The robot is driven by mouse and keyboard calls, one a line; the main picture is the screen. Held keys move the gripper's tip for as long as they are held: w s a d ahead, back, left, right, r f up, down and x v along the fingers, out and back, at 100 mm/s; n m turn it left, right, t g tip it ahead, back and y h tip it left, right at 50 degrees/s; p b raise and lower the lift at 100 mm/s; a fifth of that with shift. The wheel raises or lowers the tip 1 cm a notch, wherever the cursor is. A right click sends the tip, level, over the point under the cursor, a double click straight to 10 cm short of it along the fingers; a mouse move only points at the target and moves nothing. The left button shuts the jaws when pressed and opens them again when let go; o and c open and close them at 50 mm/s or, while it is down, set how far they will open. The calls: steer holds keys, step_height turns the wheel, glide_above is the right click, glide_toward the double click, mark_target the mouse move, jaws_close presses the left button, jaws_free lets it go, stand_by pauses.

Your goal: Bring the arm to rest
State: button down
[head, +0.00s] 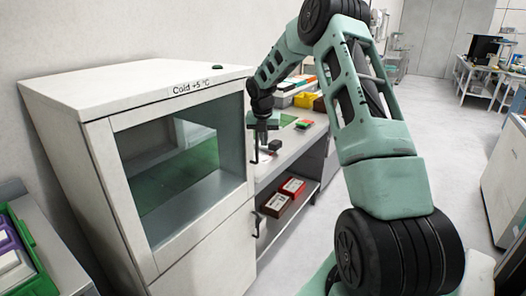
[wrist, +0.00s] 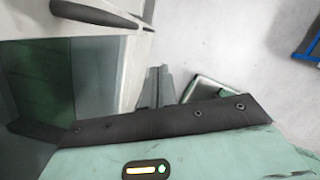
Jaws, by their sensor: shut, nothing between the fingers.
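My arm (head: 365,130) is raised and bent, reaching from the lower right up and over toward the cabinet. My gripper (head: 262,146) hangs pointing down by the right edge of the cold cabinet's glass door, in front of the bench. In the wrist view its fingers (wrist: 157,88) are together, with nothing seen between them. The lower part of the fingers is hidden behind my dark wrist edge there. Whether the gripper touches the cabinet cannot be told.
The white cabinet (head: 98,82) marked "Cold +5 °C" stands at left, its door closed. A bench (head: 292,150) beyond it carries several boxes; red boxes (head: 292,187) sit on its lower shelf. A green-edged tray (head: 30,252) is at lower left. Floor (head: 425,110) behind my arm is clear.

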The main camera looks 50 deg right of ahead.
steer(key=shift+s+r, duration=0.2)
steer(key=shift+r, duration=0.45)
steer(key=a+r+m+y, duration=0.1)
steer(key=a+r+m, duration=0.2)
steer(key=a, duration=1.8)
steer(key=s+a+r+m+y, duration=0.15)
steer(key=s+a, duration=0.25)
steer(key=a, duration=0.4)
steer(key=s+a+m, duration=0.3)
steer(key=s+a, duration=0.1)
steer(key=a, duration=0.4)
steer(key=s+a+m, duration=0.5)
steer(key=s+a, duration=0.1)
steer(key=s, duration=0.7)
steer(key=s+a+f+m+g+b, duration=0.1)
steer(key=s+a+m, duration=0.3)
steer(key=s, duration=0.9)
steer(key=a, duration=0.3)
steer(key=shift+s+f+m, duration=0.15)
steer(key=shift+f+m, duration=0.1)
steer(key=shift+m, duration=0.1)
steer(key=shift+a, duration=0.1)
